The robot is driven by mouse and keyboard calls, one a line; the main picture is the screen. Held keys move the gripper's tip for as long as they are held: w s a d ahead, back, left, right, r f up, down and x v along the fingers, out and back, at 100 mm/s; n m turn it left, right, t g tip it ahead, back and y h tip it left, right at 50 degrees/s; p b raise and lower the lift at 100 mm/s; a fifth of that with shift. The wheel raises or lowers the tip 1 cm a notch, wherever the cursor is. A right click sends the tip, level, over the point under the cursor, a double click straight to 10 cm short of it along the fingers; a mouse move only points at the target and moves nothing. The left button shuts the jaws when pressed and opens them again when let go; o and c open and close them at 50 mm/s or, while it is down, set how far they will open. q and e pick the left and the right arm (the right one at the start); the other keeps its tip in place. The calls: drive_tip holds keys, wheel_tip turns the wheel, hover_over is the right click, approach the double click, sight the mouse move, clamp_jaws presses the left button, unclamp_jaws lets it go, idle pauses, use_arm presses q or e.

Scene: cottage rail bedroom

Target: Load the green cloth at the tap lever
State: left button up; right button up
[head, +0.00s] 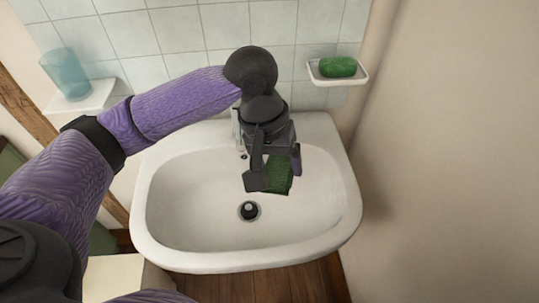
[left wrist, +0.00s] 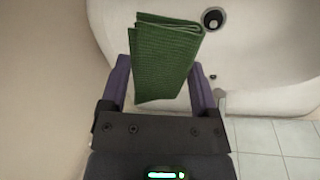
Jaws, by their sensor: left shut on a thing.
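The folded green cloth (head: 279,174) is between the fingers of my left gripper (head: 272,170), above the white basin. In the left wrist view the cloth (left wrist: 164,58) stands out between the two purple-sided fingers (left wrist: 160,85), with its layered fold at the top. My left gripper is shut on it. The tap lever is mostly hidden behind my left wrist; a light metal part of the tap (head: 238,127) shows just left of it. A small part near the basin edge also shows in the left wrist view (left wrist: 219,95). My right gripper is not in view.
The white basin (head: 170,215) has a dark drain (head: 249,210). A soap dish (head: 352,80) with green soap (head: 338,67) is on the wall at right. A blue glass (head: 65,73) stands on a shelf (head: 92,100) at left. A wall (head: 460,150) borders the right side.

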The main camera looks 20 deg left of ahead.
use_arm(q)
wheel_tip(320, 180, down, 10)
drive_tip(key=w+r+n+t+y+p, duration=0.1)
drive_tip(key=n+t+p, duration=0.3)
drive_tip(key=n, duration=0.9)
drive_tip(key=s+a+f+n+t+y+p, duration=0.15)
drive_tip(key=s+a+f+n+y, duration=0.25)
drive_tip(key=s+a+f+n, duration=0.45)
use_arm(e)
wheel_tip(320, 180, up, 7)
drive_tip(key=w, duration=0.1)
use_arm(q)
drive_tip(key=w+a+f+b, duration=0.2)
drive_tip(key=w+a+b, duration=0.3)
drive_tip(key=w+b, duration=0.3)
drive_tip(key=w, duration=0.4)
drive_tip(key=shift+a+n, duration=0.15)
drive_tip(key=shift+n, duration=0.2)
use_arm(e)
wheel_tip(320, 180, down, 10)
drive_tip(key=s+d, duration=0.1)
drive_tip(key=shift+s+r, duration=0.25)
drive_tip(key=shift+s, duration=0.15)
use_arm(q)
drive_tip(key=shift+w+g, duration=0.1)
drive_tip(key=shift+g, duration=0.15)
